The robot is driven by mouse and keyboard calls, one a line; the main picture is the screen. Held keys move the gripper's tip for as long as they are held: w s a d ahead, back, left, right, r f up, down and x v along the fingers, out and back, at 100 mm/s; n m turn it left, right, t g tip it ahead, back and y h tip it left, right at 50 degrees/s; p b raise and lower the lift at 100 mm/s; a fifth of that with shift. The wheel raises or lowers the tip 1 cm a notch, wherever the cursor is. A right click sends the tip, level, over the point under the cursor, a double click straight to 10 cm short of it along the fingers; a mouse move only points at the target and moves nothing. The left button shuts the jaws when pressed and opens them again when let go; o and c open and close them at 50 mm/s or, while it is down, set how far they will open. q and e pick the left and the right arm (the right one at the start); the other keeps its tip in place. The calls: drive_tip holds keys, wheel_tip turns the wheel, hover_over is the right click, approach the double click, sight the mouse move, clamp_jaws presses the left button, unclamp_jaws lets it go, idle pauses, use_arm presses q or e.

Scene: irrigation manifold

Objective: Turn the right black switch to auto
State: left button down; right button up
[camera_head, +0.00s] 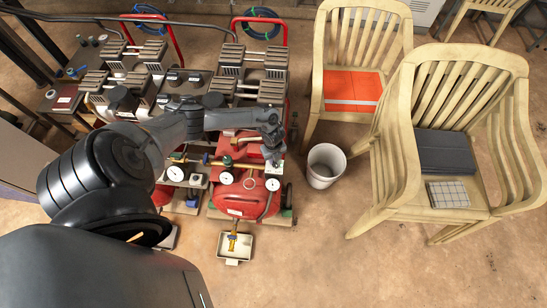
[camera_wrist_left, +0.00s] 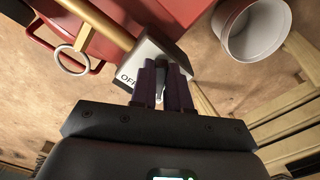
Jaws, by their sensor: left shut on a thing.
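The right switch box (camera_head: 275,168) is a small pale box at the right end of the right red compressor (camera_head: 240,200). In the left wrist view the box (camera_wrist_left: 150,55) bears the letters OFF on its left part. My left gripper (camera_head: 272,153) is over this box. In the left wrist view its two fingers (camera_wrist_left: 161,82) are shut on the black switch (camera_wrist_left: 161,78), which is mostly hidden between them. The switch's exact pointing direction and the AUTO label cannot be made out. My right gripper is not in view.
A white bucket (camera_head: 325,166) stands on the floor just right of the switch box. Pressure gauges (camera_head: 272,184) and a brass pipe (camera_wrist_left: 98,22) are close by. Wooden chairs (camera_head: 345,60) stand to the right. Open floor (camera_head: 310,260) lies in front.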

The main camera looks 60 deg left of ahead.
use_arm(q)
drive_tip(key=c, duration=1.1)
unclamp_jaws()
wheel_tip(320, 180, up, 11)
drive_tip(key=p, duration=0.3)
drive_tip(key=shift+p, duration=0.35)
drive_tip(key=shift+f, duration=0.1)
